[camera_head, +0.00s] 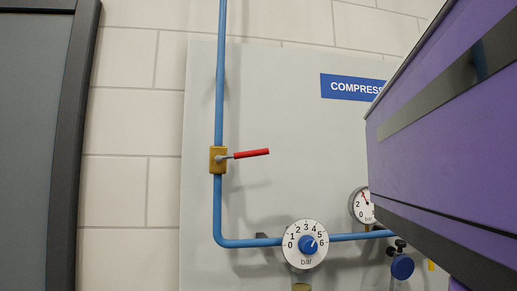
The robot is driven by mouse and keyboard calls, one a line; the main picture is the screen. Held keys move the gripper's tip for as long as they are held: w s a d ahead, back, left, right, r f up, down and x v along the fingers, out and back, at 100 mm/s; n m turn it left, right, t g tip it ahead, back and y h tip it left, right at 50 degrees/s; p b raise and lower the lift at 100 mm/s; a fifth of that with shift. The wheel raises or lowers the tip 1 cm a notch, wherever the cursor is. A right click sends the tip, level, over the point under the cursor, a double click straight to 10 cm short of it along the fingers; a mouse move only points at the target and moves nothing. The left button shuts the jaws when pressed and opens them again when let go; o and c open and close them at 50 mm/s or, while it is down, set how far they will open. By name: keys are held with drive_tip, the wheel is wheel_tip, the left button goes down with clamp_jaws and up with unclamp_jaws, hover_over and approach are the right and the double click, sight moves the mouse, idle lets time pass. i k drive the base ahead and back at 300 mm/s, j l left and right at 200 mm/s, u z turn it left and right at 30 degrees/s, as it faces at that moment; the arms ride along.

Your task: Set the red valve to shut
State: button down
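The red valve handle (251,154) is a thin red lever on a brass-yellow valve body (218,160). The valve sits in the upright part of a blue pipe (220,90) on a pale wall panel. The lever points to the right, tilted slightly up, roughly across the upright pipe. Nothing touches the lever. My gripper is not in view.
A white dial with a blue knob (307,245) sits lower on the pipe. A gauge (362,206) and another blue knob (402,267) are to its right. A large purple surface (440,150) blocks the right side, partly covering a blue sign (350,87). A dark frame (80,140) stands left.

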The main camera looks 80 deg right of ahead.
sight(261, 152)
drive_tip(key=j+z, duration=0.2)
drive_tip(key=j, duration=0.3)
drive_tip(key=k+j+z, duration=0.15)
drive_tip(key=j, duration=0.35)
drive_tip(key=k+j+z, duration=0.2)
drive_tip(key=j, duration=0.3)
drive_tip(key=i+j, duration=0.05)
